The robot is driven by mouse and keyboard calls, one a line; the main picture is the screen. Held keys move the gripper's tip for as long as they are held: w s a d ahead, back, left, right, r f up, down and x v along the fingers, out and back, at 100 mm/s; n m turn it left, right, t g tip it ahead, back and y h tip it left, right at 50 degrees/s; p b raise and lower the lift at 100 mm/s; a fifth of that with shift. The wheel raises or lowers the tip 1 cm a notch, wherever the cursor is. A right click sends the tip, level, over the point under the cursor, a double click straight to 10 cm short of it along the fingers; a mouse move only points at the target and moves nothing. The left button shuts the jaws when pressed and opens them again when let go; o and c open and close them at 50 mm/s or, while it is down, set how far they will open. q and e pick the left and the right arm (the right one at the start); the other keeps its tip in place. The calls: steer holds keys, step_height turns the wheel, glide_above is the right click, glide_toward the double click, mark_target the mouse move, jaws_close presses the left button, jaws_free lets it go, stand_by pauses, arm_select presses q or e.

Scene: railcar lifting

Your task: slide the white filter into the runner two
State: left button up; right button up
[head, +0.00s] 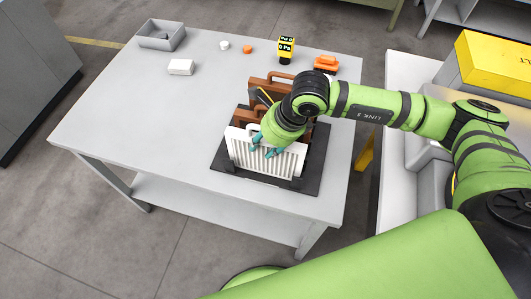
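The white filter (240,152), a pleated panel in a pale frame, stands at the near side of a black base (312,180) on the grey table. Its lower edge is at the base; I cannot tell whether it sits in a runner. Brown frames with handles (272,84) stand behind it. My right gripper (265,146), with teal fingertips, is at the filter's top edge near the middle. The fingertips overlap its front face, and I cannot tell whether they grip it. The wrist hides part of the frames and runners. My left gripper is out of view.
On the table (130,115) are a grey tray (163,36), a white block (180,67), small white and orange caps (247,49), a yellow-black meter (286,50) and an orange item (326,64). The table's left side is clear. A yellow case (495,65) stands right.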

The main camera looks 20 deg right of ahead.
jaws_close()
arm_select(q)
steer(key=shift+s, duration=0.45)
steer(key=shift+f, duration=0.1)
arm_select(e)
steer(key=shift+r, duration=0.1)
